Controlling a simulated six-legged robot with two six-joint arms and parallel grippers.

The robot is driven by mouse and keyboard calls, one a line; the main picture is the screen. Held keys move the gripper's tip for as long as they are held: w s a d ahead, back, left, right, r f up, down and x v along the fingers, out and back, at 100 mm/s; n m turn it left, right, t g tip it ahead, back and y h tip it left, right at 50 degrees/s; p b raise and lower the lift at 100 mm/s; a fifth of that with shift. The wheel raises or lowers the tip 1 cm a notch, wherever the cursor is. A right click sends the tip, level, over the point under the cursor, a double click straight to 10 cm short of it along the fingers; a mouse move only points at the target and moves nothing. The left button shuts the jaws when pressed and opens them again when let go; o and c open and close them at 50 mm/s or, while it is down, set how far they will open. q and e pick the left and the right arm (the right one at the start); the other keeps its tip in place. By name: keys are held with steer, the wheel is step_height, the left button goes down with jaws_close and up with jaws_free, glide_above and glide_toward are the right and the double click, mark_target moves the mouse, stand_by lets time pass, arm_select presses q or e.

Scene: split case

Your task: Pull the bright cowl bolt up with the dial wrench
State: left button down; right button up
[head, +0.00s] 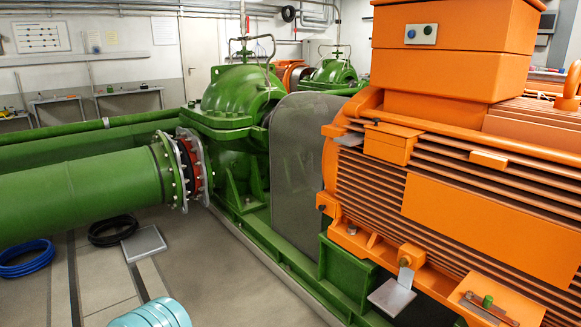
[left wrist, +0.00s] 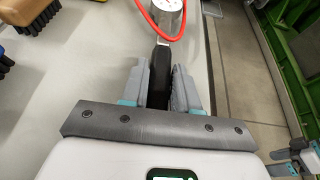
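The dial wrench shows in the left wrist view, with a black handle (left wrist: 159,80) and a round white dial (left wrist: 168,4) at the top edge. A red cord loops around its head. My left gripper (left wrist: 160,88) has a finger on each side of the black handle, close against it. The grey cowl (head: 300,160) stands between the green pump and the orange motor in the head view. I cannot make out a bright bolt on it. My right gripper (left wrist: 303,160) seems to show partly at the lower right of the left wrist view; its opening is unclear.
The green pump (head: 235,100), green pipe (head: 85,190) and orange motor (head: 450,200) block much of the room. Hose coils (head: 27,258) lie on the floor at left.

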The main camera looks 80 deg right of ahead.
stand_by(0.4)
arm_select(q)
steer(key=shift+r+p, duration=1.85)
steer(key=shift+r, duration=1.2)
steer(key=shift+f, duration=0.1)
